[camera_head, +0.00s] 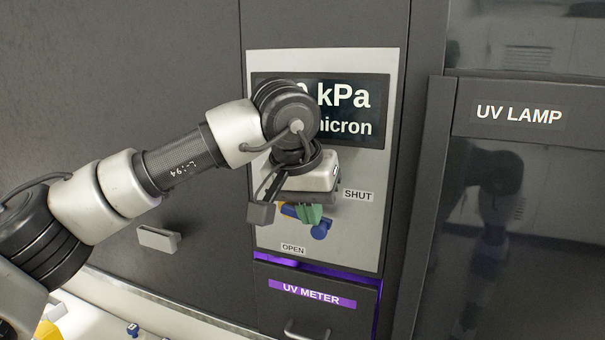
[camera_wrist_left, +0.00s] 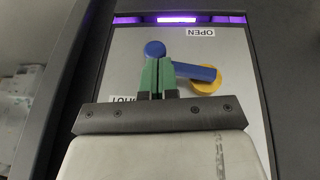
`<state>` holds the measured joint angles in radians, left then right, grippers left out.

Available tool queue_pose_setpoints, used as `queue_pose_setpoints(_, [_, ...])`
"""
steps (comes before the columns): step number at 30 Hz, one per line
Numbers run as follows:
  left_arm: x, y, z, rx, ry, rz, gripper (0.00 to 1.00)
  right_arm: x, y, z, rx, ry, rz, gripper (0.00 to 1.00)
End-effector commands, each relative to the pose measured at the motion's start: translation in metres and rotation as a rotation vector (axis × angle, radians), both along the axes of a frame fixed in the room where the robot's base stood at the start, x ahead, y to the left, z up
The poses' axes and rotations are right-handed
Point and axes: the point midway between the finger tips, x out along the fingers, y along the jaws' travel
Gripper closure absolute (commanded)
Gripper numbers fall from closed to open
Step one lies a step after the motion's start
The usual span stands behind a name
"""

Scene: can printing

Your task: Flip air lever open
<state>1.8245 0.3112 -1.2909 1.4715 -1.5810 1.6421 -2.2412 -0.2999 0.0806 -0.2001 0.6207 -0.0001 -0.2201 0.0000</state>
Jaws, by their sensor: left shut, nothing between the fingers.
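The air lever is a blue handle (camera_head: 320,231) with a rounded end, on a yellow hub (camera_wrist_left: 208,88) on the light grey panel (camera_head: 347,235). The handle (camera_wrist_left: 195,71) points down and right from the hub in the head view, between the SHUT label (camera_head: 358,196) and the OPEN label (camera_head: 292,249). My left gripper (camera_head: 308,214) has green fingertips, shut and empty. In the wrist view the fingertips (camera_wrist_left: 157,77) lie over the handle just before its rounded end; contact is unclear. They hide part of the handle, and the gripper partly covers SHUT there.
A pressure display (camera_head: 374,112) is above, partly hidden by my arm. Below is a UV METER drawer (camera_head: 310,293) with a handle (camera_head: 304,328) and purple glow. A UV LAMP cabinet (camera_head: 518,113) stands to the right. A grey handle (camera_head: 158,238) projects left of the panel.

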Motion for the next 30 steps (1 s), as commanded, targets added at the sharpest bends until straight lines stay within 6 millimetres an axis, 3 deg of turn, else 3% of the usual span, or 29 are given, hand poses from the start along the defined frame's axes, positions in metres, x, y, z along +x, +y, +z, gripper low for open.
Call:
queue_pose_setpoints(16, [0.001, -0.003, -0.009, 0.000, 0.000, 0.001, 1.00, 0.000, 0.001, 0.003, 0.001, -0.001, 0.000, 0.77])
queue_pose_setpoints(30, [0.000, -0.005, -0.017, 0.000, -0.001, 0.000, 1.00, 0.000, 0.001, -0.006, 0.001, 0.000, -0.001, 0.77])
